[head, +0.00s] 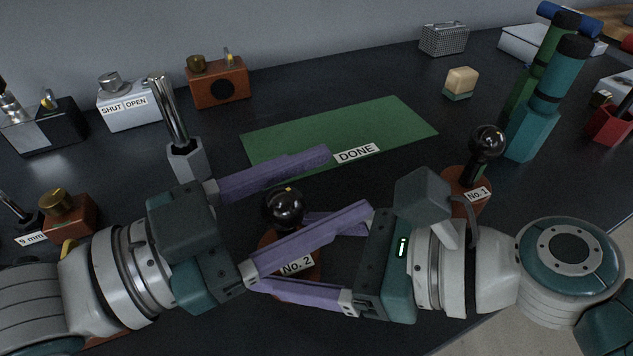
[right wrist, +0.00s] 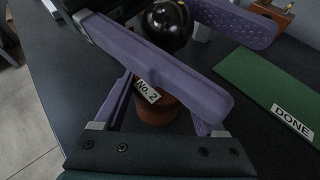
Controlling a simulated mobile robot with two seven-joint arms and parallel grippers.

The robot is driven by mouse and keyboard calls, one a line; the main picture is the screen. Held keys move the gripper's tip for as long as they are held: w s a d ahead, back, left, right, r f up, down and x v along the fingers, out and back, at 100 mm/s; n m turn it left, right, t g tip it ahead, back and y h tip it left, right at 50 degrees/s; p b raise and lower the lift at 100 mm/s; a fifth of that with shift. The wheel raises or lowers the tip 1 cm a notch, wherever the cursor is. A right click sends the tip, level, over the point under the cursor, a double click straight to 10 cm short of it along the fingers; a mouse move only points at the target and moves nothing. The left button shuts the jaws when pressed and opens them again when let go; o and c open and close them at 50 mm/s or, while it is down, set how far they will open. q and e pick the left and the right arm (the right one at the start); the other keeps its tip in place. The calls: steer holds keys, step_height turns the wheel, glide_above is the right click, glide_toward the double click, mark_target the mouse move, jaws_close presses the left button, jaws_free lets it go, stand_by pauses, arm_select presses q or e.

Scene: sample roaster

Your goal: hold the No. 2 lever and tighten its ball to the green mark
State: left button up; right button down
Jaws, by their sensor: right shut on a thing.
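The No. 2 lever has a glossy black ball (head: 284,208) on top and a reddish-brown base with a "No. 2" label (head: 297,265). The ball also shows at the top of the right wrist view (right wrist: 166,24). My left gripper (head: 350,182) is open, one finger behind the ball and one in front; contact with the ball is not clear. My right gripper (head: 278,252) comes in from the right, below the ball, and is shut on the lever; the left gripper's near finger hides the grip. A small orange fleck shows on the ball's top. I cannot make out a green mark.
A green mat (head: 345,128) labelled DONE lies behind the lever. The No. 1 lever (head: 487,142) stands at right, near my right wrist. A grey holder (head: 187,162) with metal rods stands behind my left gripper. A brown block (head: 68,215) stands at left.

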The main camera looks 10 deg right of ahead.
arm_select(q)
steer(key=shift+o, duration=0.5)
steer(key=v, duration=1.2)
steer(key=s+d+r+n+t+y, duration=0.2)
steer(key=s+d+n+t, duration=0.15)
steer(key=d+t, duration=0.3)
steer(key=w+d+f+n+t+y, duration=0.2)
steer(key=w+n+y, duration=0.3)
steer(key=w+y, duration=0.3)
steer(key=shift+w+d+t, duration=0.35)
steer(key=shift+w+t, duration=0.1)
steer(key=shift+w, duration=0.55)
steer(key=shift+n, duration=0.25)
